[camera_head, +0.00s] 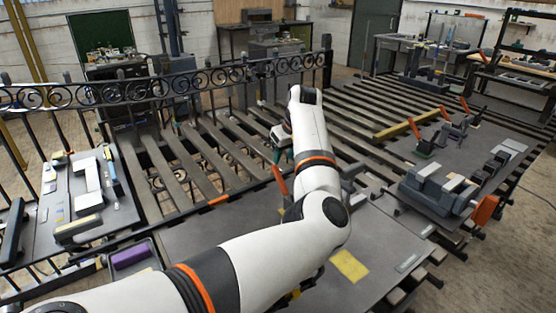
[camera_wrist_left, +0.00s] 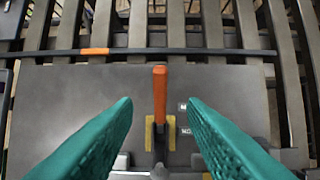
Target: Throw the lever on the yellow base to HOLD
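In the left wrist view an orange-handled lever (camera_wrist_left: 160,95) stands centred on a dark plate, with a yellow base (camera_wrist_left: 150,132) showing on both sides of its foot. Two small white labels (camera_wrist_left: 184,131) lie right of it; the wording is too small to read surely. My left gripper (camera_wrist_left: 160,112) is open, one teal finger on each side of the lever, with gaps to both. In the head view the orange lever (camera_head: 280,180) shows just beside my arm; its base is hidden by the arm. My left gripper (camera_head: 283,155) is partly hidden there. My right gripper is not seen.
Slatted rails run behind the dark plate, with a scrollwork iron fence (camera_head: 150,90) at the back left. More orange levers (camera_head: 414,128) and a grey block assembly (camera_head: 435,190) stand on the right. A tray with purple contents (camera_head: 131,256) is at the lower left.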

